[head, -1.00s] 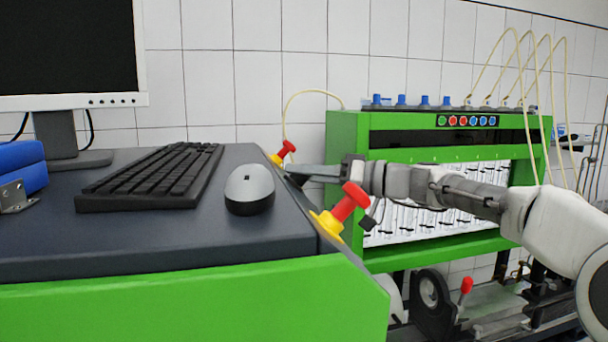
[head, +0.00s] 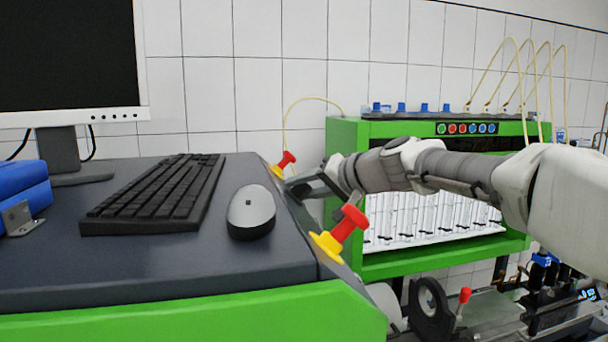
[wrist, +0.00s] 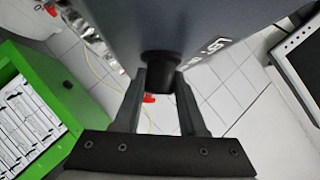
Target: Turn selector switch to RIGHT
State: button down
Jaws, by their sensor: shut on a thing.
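The selector switch is a dark round knob (wrist: 160,62) on the grey-blue panel (wrist: 150,22) in the wrist view. My gripper (wrist: 161,78) has one finger on each side of the knob, and the fingers are shut on it. How the knob is turned cannot be read. In the head view my gripper (head: 296,184) is at the right-hand side of the dark console (head: 130,262), between two red and yellow buttons. The knob is hidden there.
The near red button (head: 349,223) and far red button (head: 286,160) stick out close to my gripper. A keyboard (head: 160,190) and mouse (head: 251,212) lie on the console. A green test bench (head: 350,135) stands behind my arm.

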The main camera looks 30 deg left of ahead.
jog(key=shift+r+m+h+p, duration=0.1)
jog(key=shift+m+h+p, duration=0.3)
jog(key=shift+p, duration=0.25)
jog(key=shift+c, duration=2.4)
grip_release()
jog(key=shift+t, duration=0.3)
jog(key=r, duration=0.4)
jog(key=shift+w+d+r, duration=0.15)
jog(key=shift+w, duration=0.05)
jog(key=d+r, duration=0.3)
jog(key=d, duration=0.2)
jog(key=w+d+r+b, duration=0.1)
jog(key=d+r, duration=0.2)
jog(key=d, duration=0.3)
jog(key=shift+w+r+b, duration=0.2)
jog(key=shift+r+b, duration=0.05)
jog(key=shift+b, duration=0.05)
jog(key=shift+d, duration=0.15)
